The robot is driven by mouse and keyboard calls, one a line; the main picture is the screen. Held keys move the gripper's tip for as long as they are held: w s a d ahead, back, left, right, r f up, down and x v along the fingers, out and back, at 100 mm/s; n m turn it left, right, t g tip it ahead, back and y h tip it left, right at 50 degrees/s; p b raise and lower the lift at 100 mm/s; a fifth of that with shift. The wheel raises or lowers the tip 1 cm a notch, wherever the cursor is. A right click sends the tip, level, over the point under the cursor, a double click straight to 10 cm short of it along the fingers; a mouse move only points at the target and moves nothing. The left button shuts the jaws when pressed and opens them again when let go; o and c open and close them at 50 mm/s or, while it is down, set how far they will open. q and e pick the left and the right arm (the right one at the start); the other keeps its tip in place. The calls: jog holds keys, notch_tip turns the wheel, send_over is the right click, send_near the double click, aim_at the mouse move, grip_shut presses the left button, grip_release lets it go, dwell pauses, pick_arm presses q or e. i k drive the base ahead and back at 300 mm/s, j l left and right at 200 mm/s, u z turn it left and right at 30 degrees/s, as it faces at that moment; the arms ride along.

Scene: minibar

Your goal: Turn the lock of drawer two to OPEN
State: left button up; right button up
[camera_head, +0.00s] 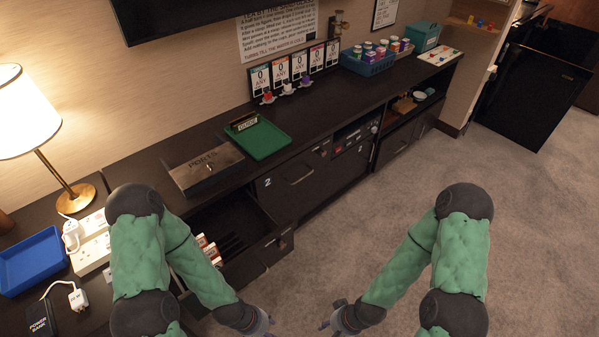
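My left gripper (264,324) is low in the picture, in front of the open drawer, apart from drawer two. My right gripper (332,323) is low over the carpet. Both are small and partly cut off, so their fingers are unclear.
An open drawer (262,252) with small boxes sticks out at the left, close to my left arm. A lamp (25,105) stands left. Carpet (420,180) is clear.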

aim_at(271, 185)
jog(key=i+l, duration=0.35)
jog(key=l, duration=0.15)
jog(key=i+l+u, duration=0.15)
jog(key=i+l, duration=0.2)
jog(key=l, duration=0.15)
jog(key=i+l, duration=0.1)
jog(key=i, duration=0.25)
jog(key=i+l+u, duration=0.1)
jog(key=i, duration=0.25)
jog(key=i+j, duration=0.15)
jog(key=j, duration=0.15)
jog(key=i+j, duration=0.1)
jog(key=j, duration=0.2)
